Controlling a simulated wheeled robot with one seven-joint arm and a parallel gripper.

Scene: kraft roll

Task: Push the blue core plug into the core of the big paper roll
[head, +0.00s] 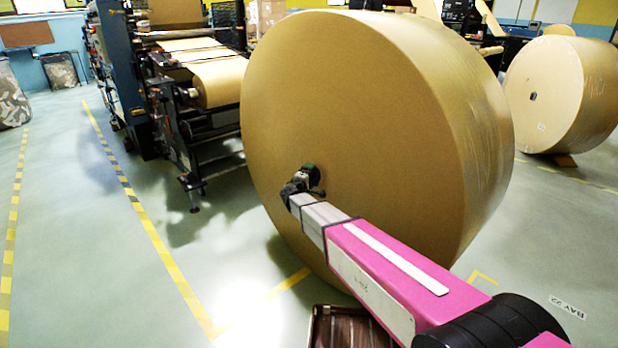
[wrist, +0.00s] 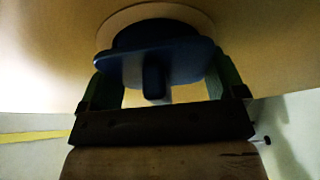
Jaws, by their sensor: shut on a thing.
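The big paper roll (head: 370,120) stands on its curved side in the middle of the head view, its flat brown face towards me. My gripper (head: 308,178) is at the middle of that face and hides the core in the head view. In the wrist view my gripper (wrist: 165,92) is shut on the blue core plug (wrist: 190,62), with a green finger on each side. The plug has a flat flange and a short grip bar. It sits in front of a pale ring (wrist: 200,17) on the roll face. I cannot tell how deep it is in the core.
A second paper roll (head: 560,95) lies at the right. A dark machine with paper webs (head: 205,85) stands at the left behind the big roll. A brown crate (head: 345,328) is on the floor below my arm. The floor (head: 90,260) at the left is clear.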

